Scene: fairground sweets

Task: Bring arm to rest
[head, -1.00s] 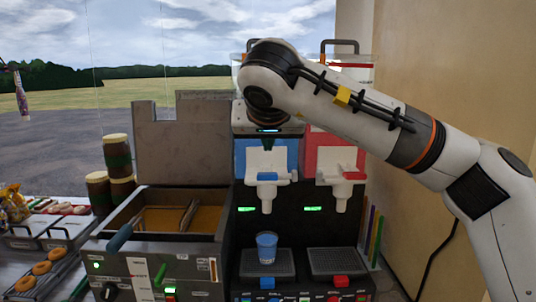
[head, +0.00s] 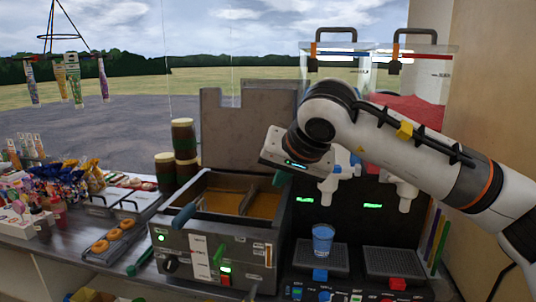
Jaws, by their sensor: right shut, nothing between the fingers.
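My right arm comes in from the right, in front of the slush machine. Its gripper (head: 284,174) hangs at the arm's end, above the right part of the fryer (head: 225,246). The gripper is shut with nothing seen in it, and its fingers show only in part. A blue cup (head: 322,240) stands upright on the left drip tray (head: 338,259), apart from the gripper. My left gripper is not in view.
The slush machine's red tank (head: 408,108) and white taps (head: 401,192) are behind my right arm. A tray of doughnuts (head: 110,243), stacked brown jars (head: 184,140) and several colourful sweets (head: 60,187) lie left of the fryer. Tubes (head: 74,83) hang at upper left.

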